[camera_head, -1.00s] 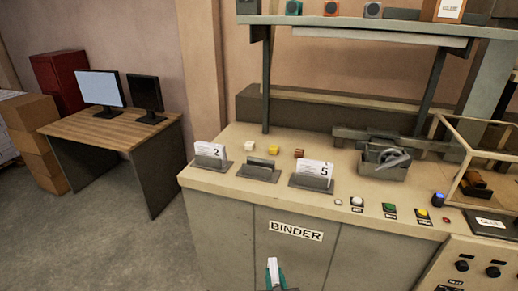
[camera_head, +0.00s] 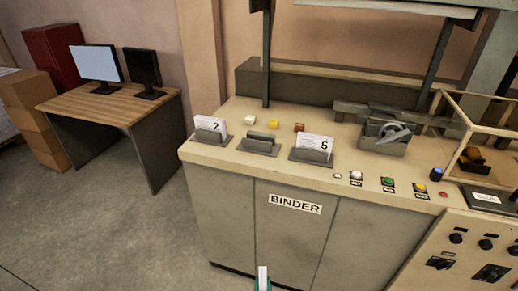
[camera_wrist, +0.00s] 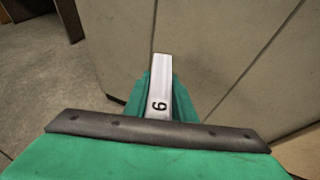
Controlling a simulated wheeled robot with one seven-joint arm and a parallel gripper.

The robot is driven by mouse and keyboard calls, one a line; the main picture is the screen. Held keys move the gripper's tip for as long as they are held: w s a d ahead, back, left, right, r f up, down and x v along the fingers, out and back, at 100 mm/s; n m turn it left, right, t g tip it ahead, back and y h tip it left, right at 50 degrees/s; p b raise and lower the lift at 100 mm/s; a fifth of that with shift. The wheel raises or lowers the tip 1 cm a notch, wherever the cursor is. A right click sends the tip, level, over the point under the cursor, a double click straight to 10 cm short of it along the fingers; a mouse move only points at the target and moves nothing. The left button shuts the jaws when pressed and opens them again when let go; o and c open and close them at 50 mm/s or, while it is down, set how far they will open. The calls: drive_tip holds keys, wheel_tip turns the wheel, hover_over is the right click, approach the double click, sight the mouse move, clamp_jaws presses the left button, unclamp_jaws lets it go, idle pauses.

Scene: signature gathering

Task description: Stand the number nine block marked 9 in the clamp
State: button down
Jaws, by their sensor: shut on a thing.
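My gripper (camera_wrist: 152,104) is shut on a white block (camera_wrist: 161,72), which sticks out beyond the green fingers. Its black mark looks like a 9 or a 6, turned on its side. In the head view the gripper (camera_head: 262,284) and the block's thin white edge (camera_head: 263,272) show at the bottom, low in front of the binder cabinet. On the bench, an empty dark clamp-like holder (camera_head: 258,146) stands between a holder with a white piece marked 2 (camera_head: 216,125) and a holder with a white piece marked 5 (camera_head: 322,143).
The binder bench (camera_head: 240,175) has small white, yellow and brown cubes behind the holders. A desk (camera_head: 100,104) with two monitors stands at the left. Floor lies open between.

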drive_tip(key=s+f, duration=0.1)
drive_tip(key=s+a+f, duration=0.1)
drive_tip(key=s+f, duration=0.1)
drive_tip(key=shift+s+a+f, duration=0.15)
drive_tip(key=shift+a+f, duration=0.1)
drive_tip(key=shift+f, duration=0.05)
idle(0.3)
